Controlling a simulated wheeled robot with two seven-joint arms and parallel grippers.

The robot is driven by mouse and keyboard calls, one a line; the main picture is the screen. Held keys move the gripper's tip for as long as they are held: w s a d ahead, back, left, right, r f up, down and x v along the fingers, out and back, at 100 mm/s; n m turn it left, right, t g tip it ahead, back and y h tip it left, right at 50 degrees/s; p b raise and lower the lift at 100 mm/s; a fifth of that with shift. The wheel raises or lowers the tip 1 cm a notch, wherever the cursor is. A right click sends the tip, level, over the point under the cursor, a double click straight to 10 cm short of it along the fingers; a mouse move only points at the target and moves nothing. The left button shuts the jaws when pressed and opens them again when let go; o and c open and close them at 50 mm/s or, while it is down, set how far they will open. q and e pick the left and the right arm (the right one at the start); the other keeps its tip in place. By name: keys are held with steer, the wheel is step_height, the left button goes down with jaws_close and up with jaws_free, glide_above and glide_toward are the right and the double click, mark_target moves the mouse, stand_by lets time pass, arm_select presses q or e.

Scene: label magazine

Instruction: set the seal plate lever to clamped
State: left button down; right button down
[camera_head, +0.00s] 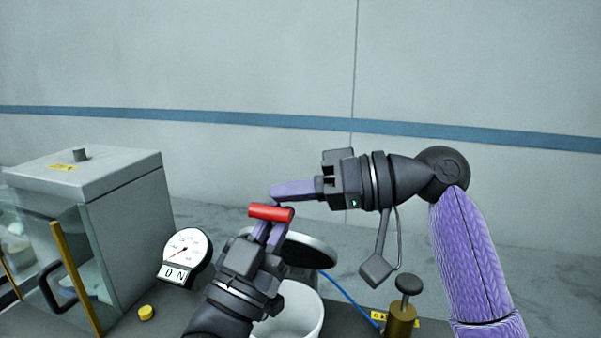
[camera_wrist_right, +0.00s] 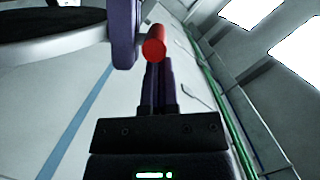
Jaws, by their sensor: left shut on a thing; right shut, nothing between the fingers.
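The lever shows only as a red cylindrical grip (camera_head: 270,213); its arm is hidden behind the grippers. My left gripper (camera_head: 268,228) comes up from below with its fingers shut on the red grip. My right gripper (camera_head: 280,191) comes in from the right, shut and empty, with its fingertips just behind and above the grip. In the right wrist view the grip's round end (camera_wrist_right: 154,47) shows at the tips of the right fingers; whether they touch cannot be told. A round dark plate with a pale rim (camera_head: 312,251) sits behind my left gripper.
A white bucket (camera_head: 302,312) stands below the plate. A dial gauge (camera_head: 185,250) and a grey glass-fronted cabinet (camera_head: 130,215) are at left. A yellow button (camera_head: 146,313) is in front. A brass plunger with a dark knob (camera_head: 401,318) stands at right.

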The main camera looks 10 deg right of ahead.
steer(key=shift+s+a+f+n, duration=0.3)
steer(key=shift+s+f, duration=0.1)
steer(key=shift+s, duration=0.2)
arm_select(q)
steer(key=c, duration=0.7)
jaws_free()
arm_select(e)
steer(key=shift+w+d, duration=0.1)
